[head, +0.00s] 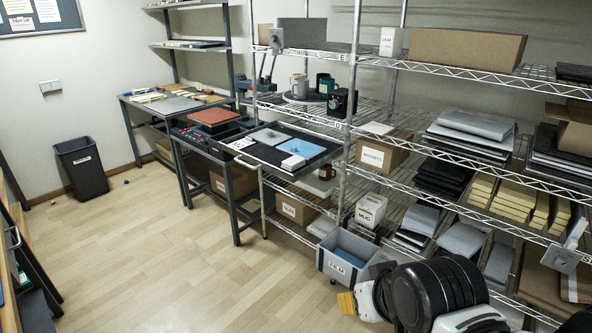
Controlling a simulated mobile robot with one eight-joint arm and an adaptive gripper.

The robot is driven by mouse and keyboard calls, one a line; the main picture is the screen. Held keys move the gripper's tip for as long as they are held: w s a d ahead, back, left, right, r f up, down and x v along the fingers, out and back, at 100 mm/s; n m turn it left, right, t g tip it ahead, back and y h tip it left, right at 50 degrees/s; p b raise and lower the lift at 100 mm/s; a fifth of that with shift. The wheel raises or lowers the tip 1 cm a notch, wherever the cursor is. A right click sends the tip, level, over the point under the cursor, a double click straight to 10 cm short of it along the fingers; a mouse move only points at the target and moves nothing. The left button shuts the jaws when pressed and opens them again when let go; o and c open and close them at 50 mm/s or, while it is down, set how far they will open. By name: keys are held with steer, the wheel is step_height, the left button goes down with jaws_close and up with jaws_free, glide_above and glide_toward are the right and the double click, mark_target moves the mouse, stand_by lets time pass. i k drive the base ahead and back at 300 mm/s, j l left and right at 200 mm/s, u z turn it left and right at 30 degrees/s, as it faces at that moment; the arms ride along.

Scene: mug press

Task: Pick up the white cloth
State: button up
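A flat white piece (378,128), possibly the white cloth, lies on the middle shelf above a labelled carton. At this size I cannot tell whether it is cloth. A light sheet (302,148) also lies on the dark pull-out board at the rack's left end. My arm shows at the bottom right in black and white. What looks like my gripper (348,302), with a yellow ridged tip, is low beside the grey bin, well below and apart from both light pieces. Its fingers are mostly hidden, so its opening is unclear.
A wire rack (460,190) with grey and dark folded stacks and yellow blocks fills the right side. A grey bin (345,256) with blue contents stands on the floor before it. A dark wastebasket (81,168) is at the left wall.

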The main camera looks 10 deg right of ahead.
mark_target(291, 164)
steer(key=i+j+u, duration=0.1)
steer(key=i+u, duration=0.15)
steer(key=i, duration=0.85)
steer(key=i+l+u, duration=0.1)
steer(key=i+u, duration=0.15)
steer(key=i, duration=0.85)
